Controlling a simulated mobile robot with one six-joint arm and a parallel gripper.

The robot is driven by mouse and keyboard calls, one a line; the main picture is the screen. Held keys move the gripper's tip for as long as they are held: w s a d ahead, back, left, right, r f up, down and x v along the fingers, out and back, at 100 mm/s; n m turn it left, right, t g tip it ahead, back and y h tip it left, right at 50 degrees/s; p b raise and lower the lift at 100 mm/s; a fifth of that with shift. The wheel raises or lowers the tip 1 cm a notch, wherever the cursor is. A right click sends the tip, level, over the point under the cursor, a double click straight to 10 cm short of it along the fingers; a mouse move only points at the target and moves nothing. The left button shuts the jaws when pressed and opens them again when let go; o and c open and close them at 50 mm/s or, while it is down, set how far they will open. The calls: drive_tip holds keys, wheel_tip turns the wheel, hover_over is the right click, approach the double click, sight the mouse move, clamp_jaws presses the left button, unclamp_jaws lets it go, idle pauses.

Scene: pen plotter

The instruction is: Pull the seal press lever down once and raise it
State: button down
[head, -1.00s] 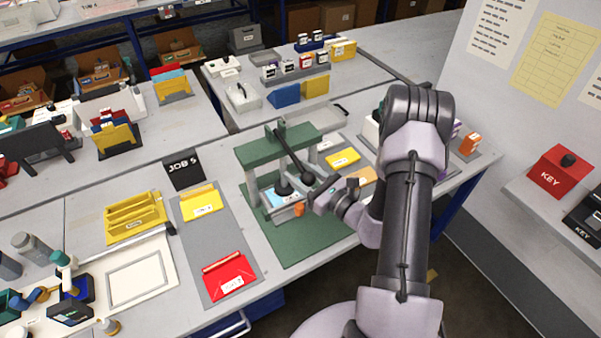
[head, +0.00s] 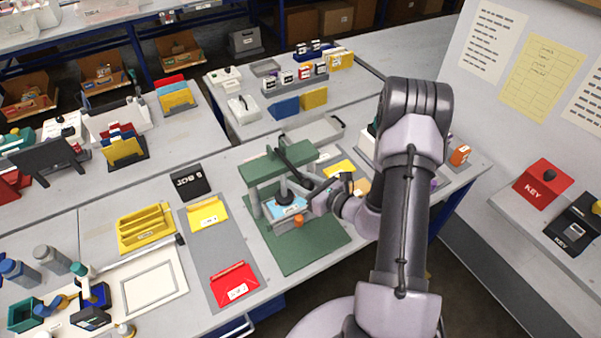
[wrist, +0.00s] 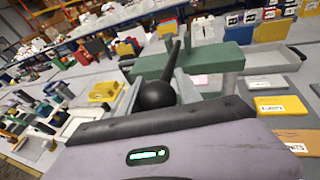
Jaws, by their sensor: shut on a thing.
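The seal press is a green frame (head: 268,165) on a green base plate (head: 305,249), left of my arm. Its dark lever (head: 290,165) slopes from the top of the frame toward my gripper (head: 333,193). In the wrist view, the lever's black ball knob (wrist: 157,95) sits between the finger tips of my gripper (wrist: 162,92), which is shut on it. A light blue piece (head: 287,207) lies under the press's dark ram (head: 284,188). A small orange part (head: 299,221) shows at the front of the press.
A grey mat with a yellow folder (head: 208,213) and a red folder (head: 235,284) lies left of the press. A yellow rack (head: 146,228) stands further left. Red and black KEY boxes (head: 543,184) are at the right. Yellow items lie behind my gripper.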

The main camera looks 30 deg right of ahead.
drive_tip(key=w+r+g+p, duration=0.3)
drive_tip(key=r+p, duration=0.4)
drive_tip(key=r, duration=0.1)
drive_tip(key=shift+w+a+r+m+p, duration=0.15)
drive_tip(key=shift+w+r+m+p, duration=0.05)
drive_tip(key=shift+r+m+p, duration=0.15)
drive_tip(key=c, duration=1.2)
unclamp_jaws()
drive_tip(key=o, duration=0.3)
drive_tip(key=shift+w+a, duration=0.15)
drive_tip(key=shift+a, duration=0.05)
drive_tip(key=shift+d, duration=0.15)
